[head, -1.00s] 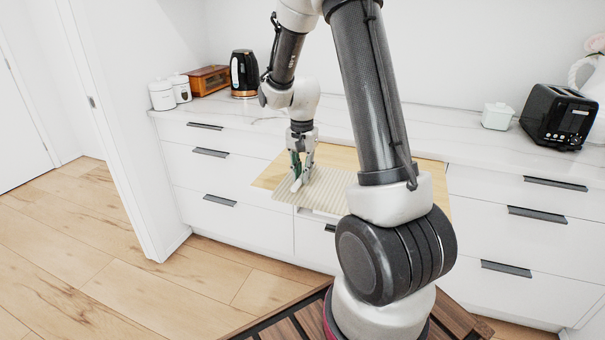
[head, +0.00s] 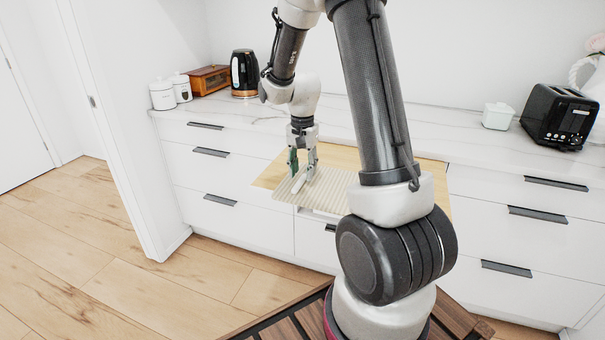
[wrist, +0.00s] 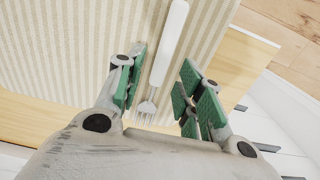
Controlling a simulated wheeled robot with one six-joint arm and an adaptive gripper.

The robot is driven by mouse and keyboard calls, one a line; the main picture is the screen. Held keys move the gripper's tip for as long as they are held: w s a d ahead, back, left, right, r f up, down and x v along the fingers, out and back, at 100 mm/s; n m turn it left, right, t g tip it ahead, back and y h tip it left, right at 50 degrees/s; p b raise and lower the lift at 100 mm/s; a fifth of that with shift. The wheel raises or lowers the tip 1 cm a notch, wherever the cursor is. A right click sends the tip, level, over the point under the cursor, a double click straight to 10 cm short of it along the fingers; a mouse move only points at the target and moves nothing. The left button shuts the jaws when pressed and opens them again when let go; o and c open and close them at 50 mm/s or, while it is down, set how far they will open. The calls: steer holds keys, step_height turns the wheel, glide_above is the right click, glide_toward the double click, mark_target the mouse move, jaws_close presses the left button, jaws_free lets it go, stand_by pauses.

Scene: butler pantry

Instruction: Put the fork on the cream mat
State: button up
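The fork (wrist: 168,45) has a white handle and grey tines. It lies on the cream striped mat (wrist: 65,45), its tines close to the mat's edge in the wrist view. In the head view the white fork handle (head: 298,184) shows on the mat (head: 335,197) below my gripper. My gripper (wrist: 165,78) is open, with green pads on either side of the fork and a gap to each side. In the head view my gripper (head: 302,172) is low over the mat's left part. My arm hides part of the mat's right side.
The mat lies on a wooden board (head: 347,158) at the front of the white counter (head: 410,125). A black kettle (head: 244,74), wooden box (head: 209,79) and white canisters (head: 162,96) stand back left. A white lidded pot (head: 497,116) and black toaster (head: 560,118) stand right.

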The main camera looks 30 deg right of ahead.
mark_target(302, 177)
steer(key=s+a+r+n, duration=0.1)
steer(key=s+r, duration=0.1)
steer(key=r, duration=0.5)
steer(key=s+r+n, duration=0.1)
steer(key=s+r, duration=0.1)
steer(key=r, duration=0.6)
steer(key=s+a+r+n+t, duration=0.2)
steer(key=s+n, duration=0.2)
steer(key=s, duration=0.6)
steer(key=s+a+r+n+t, duration=0.2)
steer(key=s+r+n, duration=0.1)
steer(key=s, duration=0.6)
steer(key=shift+s+n, duration=0.35)
steer(key=shift+n, duration=0.35)
